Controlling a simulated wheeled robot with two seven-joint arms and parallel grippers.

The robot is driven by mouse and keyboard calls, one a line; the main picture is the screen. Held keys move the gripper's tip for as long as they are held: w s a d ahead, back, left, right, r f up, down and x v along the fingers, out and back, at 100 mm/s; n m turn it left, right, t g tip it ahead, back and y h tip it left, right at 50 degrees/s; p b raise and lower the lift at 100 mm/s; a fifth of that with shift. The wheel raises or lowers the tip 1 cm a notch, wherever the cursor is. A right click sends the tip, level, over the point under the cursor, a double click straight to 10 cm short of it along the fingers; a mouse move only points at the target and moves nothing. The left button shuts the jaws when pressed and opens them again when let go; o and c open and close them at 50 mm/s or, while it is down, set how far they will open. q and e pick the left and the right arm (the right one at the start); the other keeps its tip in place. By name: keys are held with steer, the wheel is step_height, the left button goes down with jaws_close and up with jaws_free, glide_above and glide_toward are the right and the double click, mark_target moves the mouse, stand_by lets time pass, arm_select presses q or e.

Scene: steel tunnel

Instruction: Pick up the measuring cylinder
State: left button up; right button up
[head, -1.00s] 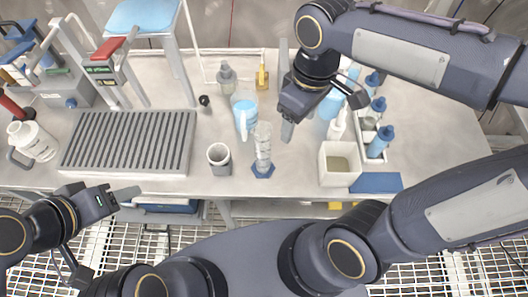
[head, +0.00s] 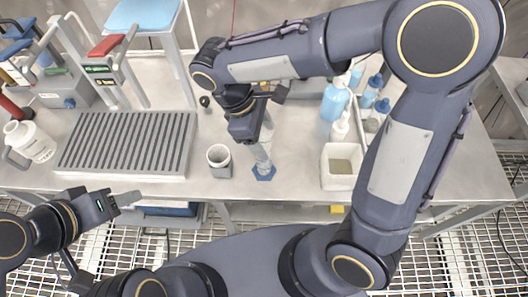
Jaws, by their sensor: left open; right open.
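The measuring cylinder (head: 263,158) is clear, with a blue hexagonal foot (head: 264,173). It stands upright near the front edge of the steel table. My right gripper (head: 257,132) is open at its upper part and covers some of it. I cannot tell whether the fingers touch the cylinder. My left gripper (head: 125,199) is open and empty, low at the left, in front of the table edge and well away from the cylinder.
A grey cup (head: 219,160) stands close left of the cylinder. A slotted grey rack (head: 128,143) and a white jug (head: 32,142) are further left. A square beige container (head: 341,166) and bottles (head: 335,100) stand to the right. My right arm hides the table behind the cylinder.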

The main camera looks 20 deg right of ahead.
steer(key=shift+x, duration=1.15)
steer(key=c, duration=1.4)
